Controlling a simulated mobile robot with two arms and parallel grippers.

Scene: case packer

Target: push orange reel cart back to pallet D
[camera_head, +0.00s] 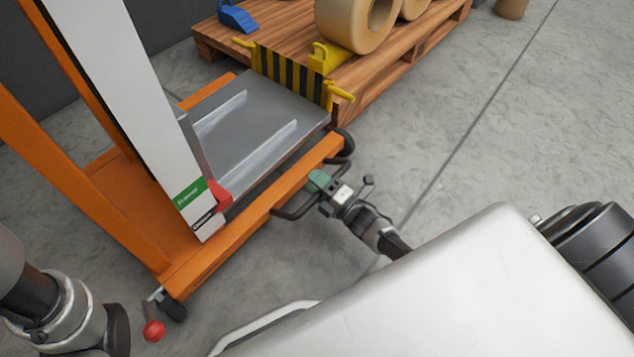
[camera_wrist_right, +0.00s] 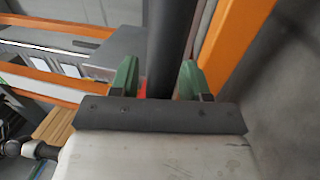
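The orange reel cart (camera_head: 235,190) stands at left in the head view, with a grey platform (camera_head: 250,125), a white mast and a black side handle (camera_head: 292,208). Its far end is close to a wooden pallet (camera_head: 405,62); I cannot tell if they touch, and no letter D is readable. My right gripper (camera_head: 319,182) is at the side handle. In the right wrist view its green fingers (camera_wrist_right: 160,82) stand apart, with a dark bar (camera_wrist_right: 170,40) between them and a gap by the left finger. My left arm shows at lower left; its fingers are not visible.
Large tan reels (camera_head: 355,22) lie on the pallet. A yellow-black striped plate (camera_head: 290,75) with yellow brackets stands at the platform's far end. A red knob (camera_head: 153,331) hangs by the cart's near wheel. Grey floor (camera_head: 480,130) is clear to the right.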

